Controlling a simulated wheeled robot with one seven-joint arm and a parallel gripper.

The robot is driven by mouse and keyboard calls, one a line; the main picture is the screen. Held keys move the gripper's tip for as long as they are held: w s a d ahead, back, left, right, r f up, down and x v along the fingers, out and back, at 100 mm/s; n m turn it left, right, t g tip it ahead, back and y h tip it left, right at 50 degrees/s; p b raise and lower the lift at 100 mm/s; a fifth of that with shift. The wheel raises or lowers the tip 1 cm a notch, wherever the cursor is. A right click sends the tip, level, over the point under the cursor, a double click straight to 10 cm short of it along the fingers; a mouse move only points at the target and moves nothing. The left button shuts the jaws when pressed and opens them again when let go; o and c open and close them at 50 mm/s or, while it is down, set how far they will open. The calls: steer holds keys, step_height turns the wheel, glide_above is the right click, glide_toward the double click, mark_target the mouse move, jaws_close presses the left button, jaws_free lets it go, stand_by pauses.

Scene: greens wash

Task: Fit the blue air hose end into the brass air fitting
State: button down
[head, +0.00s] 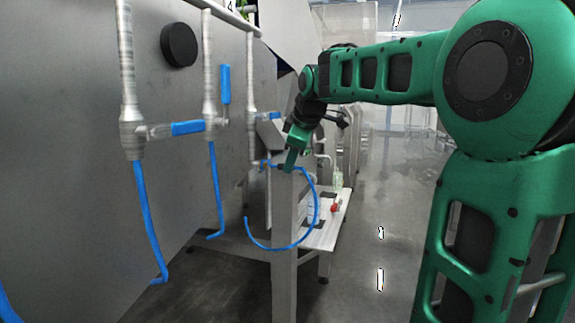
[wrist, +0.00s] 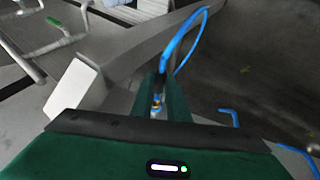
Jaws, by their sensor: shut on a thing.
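My gripper (head: 290,165) is beside the grey metal post in the head view, its jaws pointing down and shut on the blue air hose (head: 317,207). The hose hangs from the jaws in a wide loop, its free end at the lower left. In the wrist view the hose (wrist: 170,48) rises from between the green fingers (wrist: 163,98) and arcs up to the right. A small brass-coloured piece (wrist: 157,101), seemingly the air fitting, shows between the fingers. Whether the hose end touches it cannot be told. The fitting cannot be made out in the head view.
A grey steel wall (head: 60,120) with pipes and blue-handled valves (head: 187,127) stands at the left. Other blue hoses (head: 148,220) hang there. A low white bench (head: 325,225) with a red item is behind the post. The floor (head: 375,230) at right is open.

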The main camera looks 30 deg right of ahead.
steer(key=shift+w+a, duration=0.8)
steer(key=shift+w, duration=0.25)
steer(key=c, duration=1.6)
jaws_free()
steer(key=shift+c, duration=0.2)
steer(key=v, duration=1)
steer(key=shift+s+r, duration=0.15)
steer(key=shift+r, duration=0.15)
steer(key=s+f+m+g+y, duration=0.1)
steer(key=s+f+m+g, duration=0.2)
steer(key=s+f+m, duration=0.4)
steer(key=s+a+f+m+g+y, duration=0.1)
steer(key=s+f+m+g, duration=0.3)
steer(key=s+f, duration=2)
step_height(320, 180, down, 4)
steer(key=m, duration=0.4)
steer(key=shift+f+g, duration=0.25)
steer(key=shift+g, duration=0.05)
